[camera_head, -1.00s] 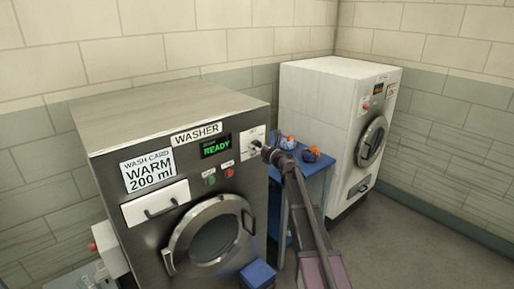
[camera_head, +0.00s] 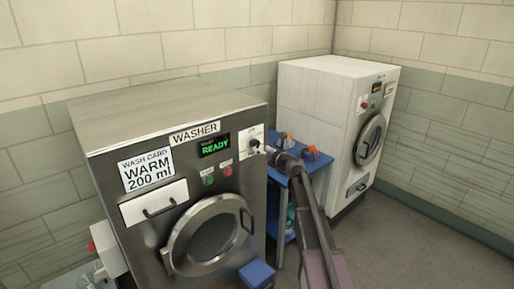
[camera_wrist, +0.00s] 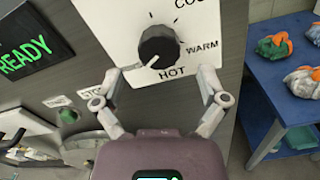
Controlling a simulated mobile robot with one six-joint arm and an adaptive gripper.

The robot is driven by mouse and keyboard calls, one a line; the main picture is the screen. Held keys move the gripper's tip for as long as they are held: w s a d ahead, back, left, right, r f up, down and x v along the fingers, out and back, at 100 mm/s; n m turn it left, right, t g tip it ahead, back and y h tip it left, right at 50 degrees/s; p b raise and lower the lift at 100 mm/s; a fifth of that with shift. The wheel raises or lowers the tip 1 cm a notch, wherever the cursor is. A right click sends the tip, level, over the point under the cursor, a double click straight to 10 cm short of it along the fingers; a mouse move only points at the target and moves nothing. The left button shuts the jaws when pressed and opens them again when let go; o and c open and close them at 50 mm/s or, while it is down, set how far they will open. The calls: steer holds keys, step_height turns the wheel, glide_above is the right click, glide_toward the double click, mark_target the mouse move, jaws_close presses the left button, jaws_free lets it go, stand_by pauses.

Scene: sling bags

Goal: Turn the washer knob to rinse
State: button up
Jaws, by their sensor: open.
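The washer (camera_head: 110,230) stands at the left in the head view, with a lit READY display (camera_head: 215,146). Its knob (camera_wrist: 158,47) is black and round on a white dial plate (camera_wrist: 112,18), with a white mark near its lower left edge. WARM, HOT and a cut-off word starting "CO" show around it; I see no rinse label. The knob also shows small in the head view (camera_head: 254,143). My gripper (camera_wrist: 160,75) is open and empty, its fingers spread below the knob to left and right. I cannot tell whether a fingertip touches the panel.
A blue table (camera_head: 318,166) with orange-and-blue bundles stands between the washer and a white machine (camera_head: 320,105). Green and red buttons (camera_head: 226,171) sit left of the knob. A blue box (camera_head: 257,273) is low in front. Open floor lies at the right.

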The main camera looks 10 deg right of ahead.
steer(key=v, duration=0.8)
steer(key=shift+s+a, duration=0.1)
steer(key=s+a+f+n+g+h, duration=0.1)
steer(key=s+a+f+n+g, duration=0.45)
steer(key=s+n, duration=0.35)
steer(key=s+a+f+n+g, duration=0.4)
steer(key=s+a+f+n, duration=0.25)
steer(key=n, duration=0.35)
steer(key=s+d+f+n+g+h, duration=0.2)
steer(key=s+f+n+g+h, duration=0.1)
steer(key=s+n, duration=0.4)
steer(key=s+d+f+n+g+h, duration=0.3)
steer(key=s+n+h, duration=0.2)
steer(key=s, duration=0.6)
steer(key=shift+f+n, duration=0.3)
steer(key=shift+n, duration=0.8)
